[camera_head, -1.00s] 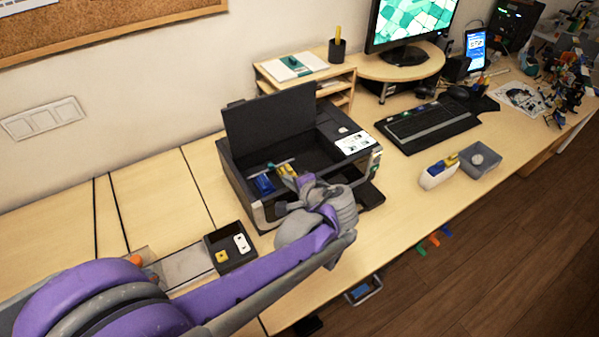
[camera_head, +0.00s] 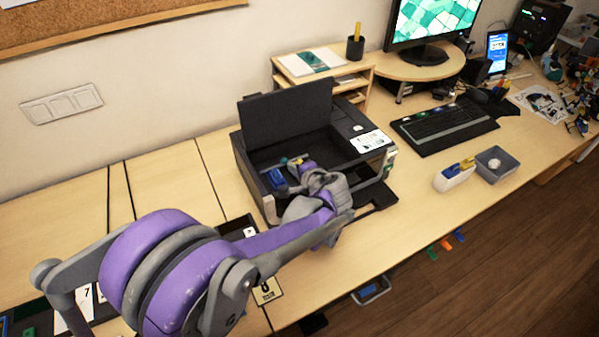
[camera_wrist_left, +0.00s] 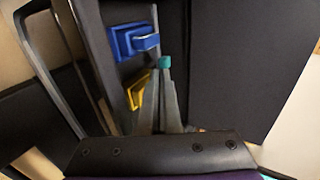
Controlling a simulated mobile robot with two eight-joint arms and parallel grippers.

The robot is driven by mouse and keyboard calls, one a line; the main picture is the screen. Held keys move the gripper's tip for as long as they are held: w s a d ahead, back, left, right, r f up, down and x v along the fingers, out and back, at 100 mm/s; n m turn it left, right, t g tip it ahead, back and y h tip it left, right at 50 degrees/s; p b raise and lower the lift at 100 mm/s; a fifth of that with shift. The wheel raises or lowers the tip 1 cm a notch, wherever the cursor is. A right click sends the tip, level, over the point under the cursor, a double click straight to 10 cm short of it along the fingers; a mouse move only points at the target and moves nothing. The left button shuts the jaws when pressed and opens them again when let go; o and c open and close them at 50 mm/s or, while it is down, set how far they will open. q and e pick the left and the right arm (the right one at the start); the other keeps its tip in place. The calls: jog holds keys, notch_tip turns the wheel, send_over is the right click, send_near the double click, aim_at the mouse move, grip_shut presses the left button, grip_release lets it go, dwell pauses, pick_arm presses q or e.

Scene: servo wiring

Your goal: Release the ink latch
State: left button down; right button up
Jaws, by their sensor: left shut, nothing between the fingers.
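The black printer (camera_head: 243,160) stands on the desk with its lid (camera_head: 288,112) raised. A blue ink cartridge (camera_head: 277,179) sits in its open bay. It also shows in the left wrist view (camera_wrist_left: 128,42), with a yellow cartridge (camera_wrist_left: 138,92) beside it. A small teal tip (camera_wrist_left: 164,62), perhaps the latch, is at the ends of my fingers; I cannot tell if they touch it. My left gripper (camera_head: 300,165) reaches into the bay from the front. Its grey fingers (camera_wrist_left: 166,82) are shut and empty. My right gripper is not in view.
The raised lid and the bay walls stand close around my left gripper. The printer's control panel (camera_head: 367,141) is to the right, and its output tray (camera_head: 378,196) sticks out in front. A keyboard (camera_head: 445,125) and grey bin (camera_head: 510,165) lie farther right.

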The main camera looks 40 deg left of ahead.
aim_at(284, 160)
pick_arm(q)
jog(key=shift+x, duration=1.3)
jog(key=shift+w+a, duration=0.3)
jog(key=shift+a, duration=0.3)
jog(key=shift+w+a+r, duration=0.1)
jog(key=shift+a, duration=0.25)
jog(key=shift+w+a, duration=0.15)
jog(key=shift+a, duration=0.05)
